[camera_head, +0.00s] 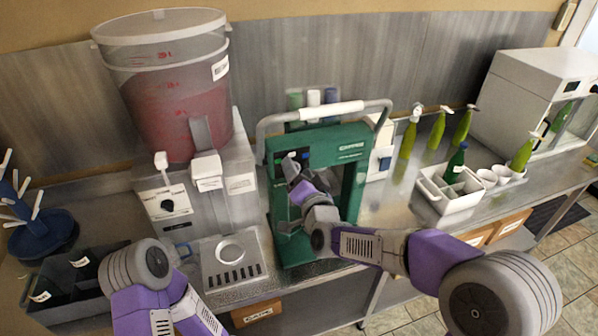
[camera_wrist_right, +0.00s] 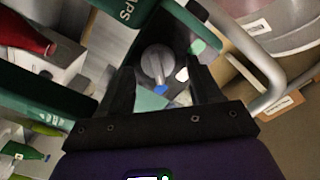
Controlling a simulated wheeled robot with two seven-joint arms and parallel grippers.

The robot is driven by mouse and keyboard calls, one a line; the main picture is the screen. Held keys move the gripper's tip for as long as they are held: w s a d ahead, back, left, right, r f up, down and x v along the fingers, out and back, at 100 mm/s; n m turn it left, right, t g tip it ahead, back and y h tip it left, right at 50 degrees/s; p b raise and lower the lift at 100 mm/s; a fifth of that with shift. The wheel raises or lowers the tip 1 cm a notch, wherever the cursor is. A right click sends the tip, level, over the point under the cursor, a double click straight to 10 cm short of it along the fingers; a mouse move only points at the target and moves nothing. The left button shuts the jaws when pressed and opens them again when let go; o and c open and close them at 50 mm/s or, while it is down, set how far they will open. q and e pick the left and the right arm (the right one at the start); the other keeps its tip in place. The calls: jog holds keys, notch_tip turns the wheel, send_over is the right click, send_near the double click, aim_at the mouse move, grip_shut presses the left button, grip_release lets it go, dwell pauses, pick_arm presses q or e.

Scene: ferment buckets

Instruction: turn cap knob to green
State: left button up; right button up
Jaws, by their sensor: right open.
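The green capper machine (camera_head: 352,150) stands on the steel counter in the head view, with a dark panel on its upper left. In the right wrist view its grey round cap knob (camera_wrist_right: 157,62) has a raised bar that appears to point at the blue mark (camera_wrist_right: 160,89). A white mark (camera_wrist_right: 182,74) and a green mark (camera_wrist_right: 198,47) lie around the knob. My right gripper (camera_wrist_right: 162,88) is open, its dark fingers on either side of the knob area; contact cannot be told. In the head view my right gripper (camera_head: 291,168) covers most of the knob. My left gripper is not in view.
A grey tubular frame (camera_head: 262,130) rises around the capper's top.

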jog(key=c, duration=1)
jog(key=shift+c, duration=0.2)
jog(key=shift+n+b, duration=0.3)
jog(key=shift+n, duration=0.1)
jog(key=shift+s+a+n+b, duration=0.1)
jog(key=shift+a+n+b, duration=0.1)
jog(key=shift+n, duration=2.65)
jog(key=shift+s+a+n+b, duration=0.1)
jog(key=shift+a+n+b, duration=0.15)
jog(key=shift+n, duration=2.55)
jog(key=shift+a+n+b, duration=0.2)
jog(key=shift+n, duration=2.65)
